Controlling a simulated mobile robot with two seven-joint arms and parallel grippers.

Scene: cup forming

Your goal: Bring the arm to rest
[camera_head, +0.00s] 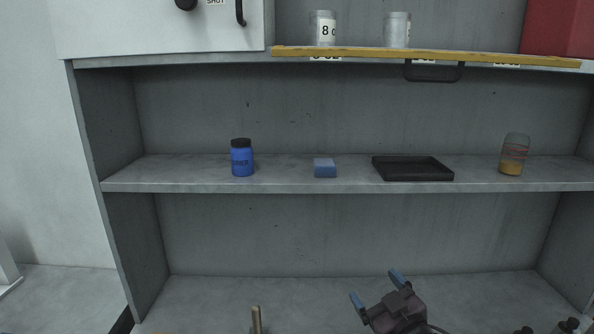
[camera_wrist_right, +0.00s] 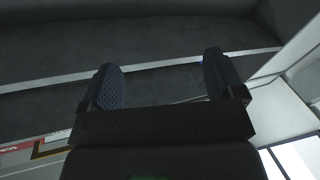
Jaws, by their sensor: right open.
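My right gripper (camera_head: 377,287) shows at the bottom of the head view, in front of the lower part of the shelf unit. Its two blue-tipped fingers are spread apart with nothing between them. The right wrist view shows the same open fingers (camera_wrist_right: 160,78) with a gap between them and a grey surface beyond. My left gripper does not show in either view.
The middle shelf (camera_head: 280,180) bears a blue jar (camera_head: 242,160), a blue block (camera_head: 325,168), a black tray (camera_head: 412,169) and a clear jar with orange contents (camera_head: 513,157). Two metal cans (camera_head: 322,30) stand above, behind a yellow rail (camera_head: 430,56). The lower bay is mostly clear.

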